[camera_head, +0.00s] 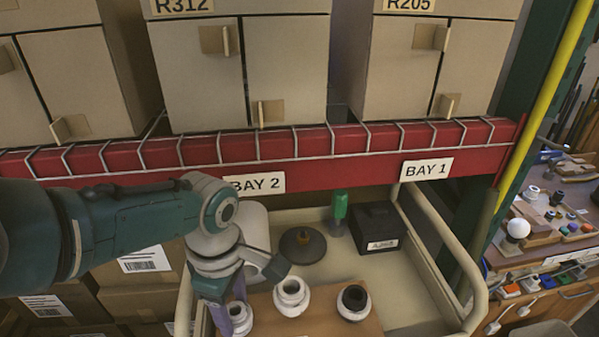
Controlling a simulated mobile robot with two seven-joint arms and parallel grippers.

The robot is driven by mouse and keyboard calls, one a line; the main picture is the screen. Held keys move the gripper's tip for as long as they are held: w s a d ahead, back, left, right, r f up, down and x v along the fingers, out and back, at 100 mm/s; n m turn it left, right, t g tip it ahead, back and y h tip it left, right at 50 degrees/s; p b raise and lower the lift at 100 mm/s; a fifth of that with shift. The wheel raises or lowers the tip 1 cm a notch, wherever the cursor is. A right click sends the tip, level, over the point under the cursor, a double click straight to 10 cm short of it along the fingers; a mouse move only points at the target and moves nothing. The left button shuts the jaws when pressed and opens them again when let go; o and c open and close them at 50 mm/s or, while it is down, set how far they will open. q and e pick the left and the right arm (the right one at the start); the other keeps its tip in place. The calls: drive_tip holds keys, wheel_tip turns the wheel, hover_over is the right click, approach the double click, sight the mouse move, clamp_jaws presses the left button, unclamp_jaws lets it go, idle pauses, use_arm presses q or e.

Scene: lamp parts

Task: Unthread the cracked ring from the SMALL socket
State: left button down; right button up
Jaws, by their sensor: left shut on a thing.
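Three sockets stand in a row on a brown wooden board (322,312) at the bottom of the head view. The leftmost white socket (241,319) looks the smallest and is partly hidden by my left gripper (233,298). A larger white socket (291,297) is in the middle, and a white one with a dark opening (353,301) is at the right. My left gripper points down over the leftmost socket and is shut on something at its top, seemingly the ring. The ring and any crack are hidden. My right gripper is not in view.
The board lies in a cream cart (400,292) with raised rails. Behind it are a dark round base (302,244), a green bottle (339,207) and a black box (377,229). A red shelf beam (330,165) with cartons crosses above. A cluttered workbench (550,225) is at the right.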

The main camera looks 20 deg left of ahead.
use_arm(q)
drive_tip(key=n, duration=0.4)
drive_tip(key=shift+d+r+n+p, duration=0.1)
drive_tip(key=shift+r+n+p, duration=0.05)
drive_tip(key=shift+n+p, duration=0.2)
drive_tip(key=shift+n, duration=1.05)
drive_tip(key=n, duration=0.3)
drive_tip(key=c, duration=0.7)
unclamp_jaws()
drive_tip(key=shift+s+n, duration=0.1)
drive_tip(key=shift+n, duration=0.6)
drive_tip(key=shift+c, duration=0.2)
clamp_jaws()
